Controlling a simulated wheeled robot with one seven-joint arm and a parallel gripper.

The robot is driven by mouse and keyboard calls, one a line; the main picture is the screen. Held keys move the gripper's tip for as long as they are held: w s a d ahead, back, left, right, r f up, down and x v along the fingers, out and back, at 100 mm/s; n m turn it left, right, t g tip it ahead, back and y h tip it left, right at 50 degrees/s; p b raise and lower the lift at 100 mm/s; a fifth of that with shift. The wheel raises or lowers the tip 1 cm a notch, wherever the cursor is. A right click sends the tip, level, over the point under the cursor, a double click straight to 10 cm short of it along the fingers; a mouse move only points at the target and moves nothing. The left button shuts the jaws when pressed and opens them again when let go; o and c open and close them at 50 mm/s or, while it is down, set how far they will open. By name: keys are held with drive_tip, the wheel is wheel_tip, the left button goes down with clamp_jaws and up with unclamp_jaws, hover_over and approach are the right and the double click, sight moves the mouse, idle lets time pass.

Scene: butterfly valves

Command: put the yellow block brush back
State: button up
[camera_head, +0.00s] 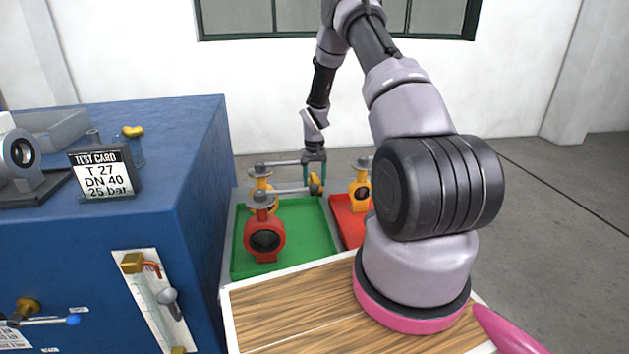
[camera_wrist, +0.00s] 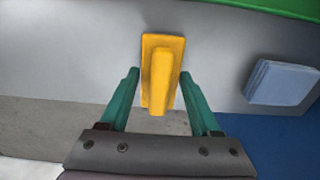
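The yellow block brush (camera_wrist: 161,70) is between the two green fingers of my gripper (camera_wrist: 160,75) in the wrist view. The fingertips lie along the left and right edges of its block, and its raised grip faces the camera. My gripper looks shut on it. Its lower end overlaps the floor beyond the grey surface's edge, so it appears held clear. In the head view my gripper (camera_head: 314,178) is small and far off, behind the valves, with the yellow brush (camera_head: 315,184) at its fingers. Any contact underneath is hidden.
A green tray (camera_head: 297,213) holds a red valve (camera_head: 264,238) and another valve. A red tray (camera_head: 345,226) holds a yellow valve (camera_head: 360,191). A blue cabinet (camera_head: 150,200) stands at left. A light-blue block (camera_wrist: 282,83) lies right of the brush in the wrist view.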

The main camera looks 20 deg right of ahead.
drive_tip(key=shift+o, duration=1.1)
wheel_tip(320, 180, up, 12)
wheel_tip(320, 180, up, 12)
drive_tip(key=t, duration=0.1)
hover_over(315, 177)
drive_tip(key=s+a, duration=0.2)
drive_tip(key=s, duration=0.1)
drive_tip(key=s+a+r+t, duration=0.2)
drive_tip(key=s+a+r, duration=0.2)
drive_tip(key=s+r, duration=0.7)
drive_tip(key=s+a+r+t, duration=0.1)
drive_tip(key=s+r, duration=0.2)
drive_tip(key=s, duration=0.4)
drive_tip(key=s+a+r+m+t+y, duration=0.1)
drive_tip(key=s+a+r, duration=0.1)
drive_tip(key=s+r, duration=0.2)
drive_tip(key=s+a+r+t+y, duration=0.1)
drive_tip(key=s+r, duration=0.3)
drive_tip(key=s, duration=0.5)
drive_tip(key=shift+s+a+m+t, duration=0.3)
drive_tip(key=shift+a+m+t, duration=0.1)
drive_tip(key=shift+a+t, duration=0.15)
drive_tip(key=shift+d, duration=0.1)
